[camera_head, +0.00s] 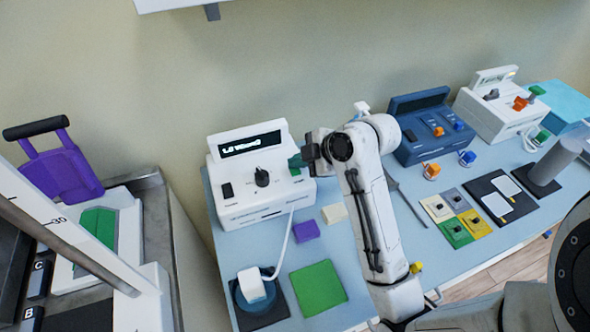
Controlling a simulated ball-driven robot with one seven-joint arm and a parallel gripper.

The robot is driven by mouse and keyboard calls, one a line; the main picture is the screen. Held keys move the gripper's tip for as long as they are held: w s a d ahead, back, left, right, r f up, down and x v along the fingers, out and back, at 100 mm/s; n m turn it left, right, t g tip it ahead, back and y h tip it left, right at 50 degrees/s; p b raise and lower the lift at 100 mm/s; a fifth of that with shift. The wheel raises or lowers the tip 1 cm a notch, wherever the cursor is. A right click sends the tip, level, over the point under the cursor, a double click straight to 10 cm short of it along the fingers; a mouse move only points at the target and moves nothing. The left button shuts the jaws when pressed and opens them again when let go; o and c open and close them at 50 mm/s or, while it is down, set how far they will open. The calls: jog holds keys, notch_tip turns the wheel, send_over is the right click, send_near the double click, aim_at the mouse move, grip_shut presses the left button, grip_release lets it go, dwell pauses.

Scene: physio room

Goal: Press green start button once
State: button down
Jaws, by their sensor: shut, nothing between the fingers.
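A white device (240,204) with a lit display (250,144) stands at the left of the blue table. Its front carries a black switch (227,191) and a black knob (262,177). A green button (295,163) shows at its right side, partly hidden by my gripper (306,154). My gripper is shut and empty at the device's right edge, close to the green button. I cannot tell whether it touches the button. A green part (536,91) also shows on a second white device (500,105) at the far right.
A dark blue device (425,130) stands right of my arm. A green pad (317,288), purple block (306,231) and cream block (335,213) lie in front. A white cable runs to a round dark blue base (262,306).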

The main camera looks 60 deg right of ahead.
aim_at(298, 171)
jog(key=shift+f+b, duration=0.3)
jog(key=shift+f, duration=0.15)
dwell(0.8)
jog(key=shift+r, duration=0.1)
jog(key=shift+r+p, duration=0.75)
jog(key=shift+r, duration=0.05)
jog(key=shift+r, duration=0.1)
notch_tip(298, 171, up, 5)
jog(key=p, duration=0.4)
dwell(1.1)
